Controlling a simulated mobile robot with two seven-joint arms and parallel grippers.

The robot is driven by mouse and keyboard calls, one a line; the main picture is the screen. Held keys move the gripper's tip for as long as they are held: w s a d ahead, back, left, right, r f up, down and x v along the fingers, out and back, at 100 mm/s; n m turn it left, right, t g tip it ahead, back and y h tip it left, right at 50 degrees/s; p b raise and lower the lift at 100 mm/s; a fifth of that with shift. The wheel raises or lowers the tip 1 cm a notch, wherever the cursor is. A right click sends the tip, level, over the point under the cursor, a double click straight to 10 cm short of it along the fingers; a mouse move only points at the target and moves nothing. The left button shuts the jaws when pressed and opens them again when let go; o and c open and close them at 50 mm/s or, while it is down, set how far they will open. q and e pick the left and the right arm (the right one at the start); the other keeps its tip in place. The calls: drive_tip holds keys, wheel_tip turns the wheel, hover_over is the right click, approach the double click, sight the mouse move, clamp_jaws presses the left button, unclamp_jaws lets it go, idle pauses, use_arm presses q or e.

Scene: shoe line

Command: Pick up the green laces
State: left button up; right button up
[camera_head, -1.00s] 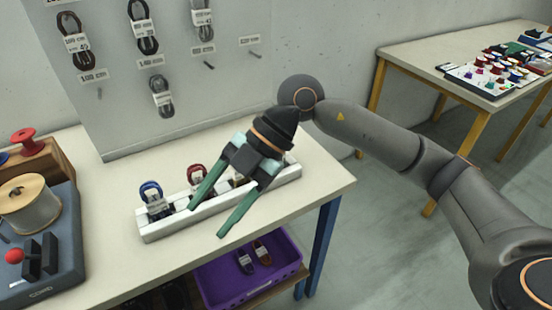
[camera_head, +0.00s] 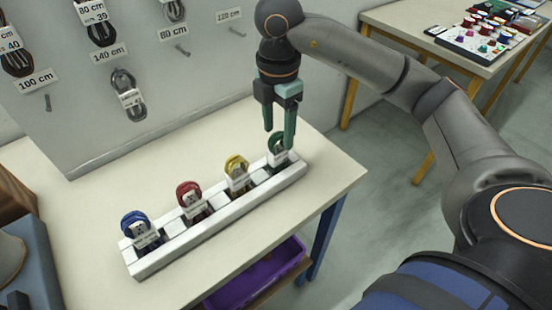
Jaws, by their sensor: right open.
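The green laces (camera_head: 277,143) are a small coil with a pale label, standing in the right end slot of a white rack (camera_head: 215,226) on the table. My right gripper (camera_head: 279,138) points straight down at the green laces, its fingers open. Its fingertips reach the upper part of the coil and partly hide it. I cannot tell whether the fingers touch it. My left gripper is not in view.
Blue laces (camera_head: 136,223), red laces (camera_head: 187,191) and yellow laces (camera_head: 236,167) stand in the rack's other slots. A pegboard (camera_head: 110,80) with dark laces rises behind. A purple crate (camera_head: 258,275) is below the table. The table (camera_head: 325,176) is clear right of the rack.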

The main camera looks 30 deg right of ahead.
sight(278, 149)
wheel_tip(278, 149, down, 8)
drive_tip(key=shift+w+r, duration=0.1)
drive_tip(key=shift+r, duration=0.05)
idle(0.3)
clamp_jaws()
idle(0.4)
